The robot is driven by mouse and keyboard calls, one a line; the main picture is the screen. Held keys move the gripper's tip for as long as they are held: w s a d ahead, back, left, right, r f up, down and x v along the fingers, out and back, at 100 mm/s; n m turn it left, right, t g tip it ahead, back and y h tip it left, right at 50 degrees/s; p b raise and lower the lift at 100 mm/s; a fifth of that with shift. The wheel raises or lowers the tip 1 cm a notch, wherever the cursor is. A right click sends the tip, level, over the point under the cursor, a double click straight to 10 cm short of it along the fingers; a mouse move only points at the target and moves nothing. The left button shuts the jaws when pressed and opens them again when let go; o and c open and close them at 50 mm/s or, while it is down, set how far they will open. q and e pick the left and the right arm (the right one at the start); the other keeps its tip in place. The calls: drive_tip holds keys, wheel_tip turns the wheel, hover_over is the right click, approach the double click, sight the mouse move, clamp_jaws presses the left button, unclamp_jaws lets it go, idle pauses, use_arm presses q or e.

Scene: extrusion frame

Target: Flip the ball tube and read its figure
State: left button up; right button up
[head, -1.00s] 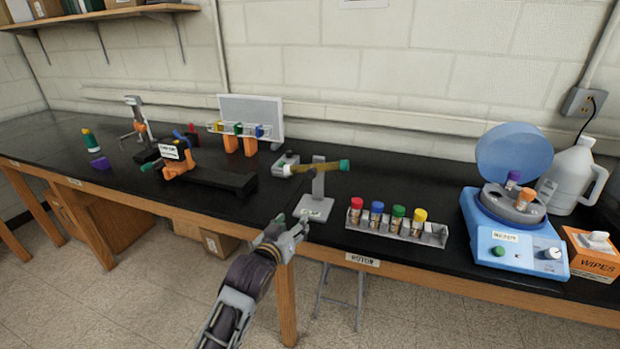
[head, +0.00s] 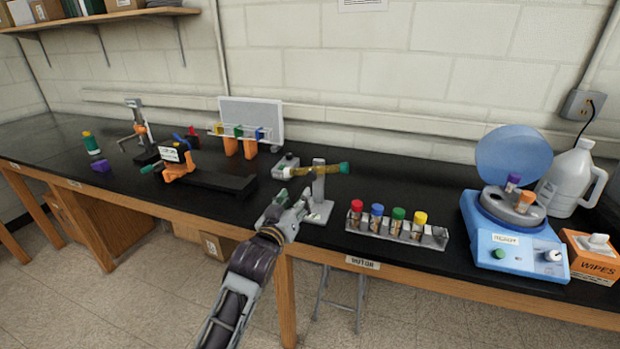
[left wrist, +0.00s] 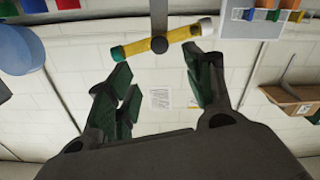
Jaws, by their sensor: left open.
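The ball tube (head: 322,168) is a yellow tube with a green end at the right, lying nearly level across an upright grey stand (head: 319,190). In the left wrist view the ball tube (left wrist: 170,38) shows a dark round pivot at its middle, a green end at left and a pale end at right. My left gripper (head: 292,198) is over the bench edge, just front-left of the stand and below the tube. In the left wrist view the left gripper (left wrist: 158,76) has its fingers apart with nothing between them. No figure on the tube is readable. My right gripper is not in view.
A rack (head: 398,229) of capped tubes stands right of the stand. A blue centrifuge (head: 515,240) with open lid is farther right. A black track with orange clamp (head: 215,180) lies to the left.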

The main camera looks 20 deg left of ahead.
use_arm(q)
approach(311, 176)
drive_tip(key=shift+w, duration=0.55)
drive_tip(key=shift+w+p, duration=0.4)
drive_tip(key=shift+w, duration=1.8)
drive_tip(key=shift+w+f, duration=0.1)
drive_tip(key=shift+w, duration=1.95)
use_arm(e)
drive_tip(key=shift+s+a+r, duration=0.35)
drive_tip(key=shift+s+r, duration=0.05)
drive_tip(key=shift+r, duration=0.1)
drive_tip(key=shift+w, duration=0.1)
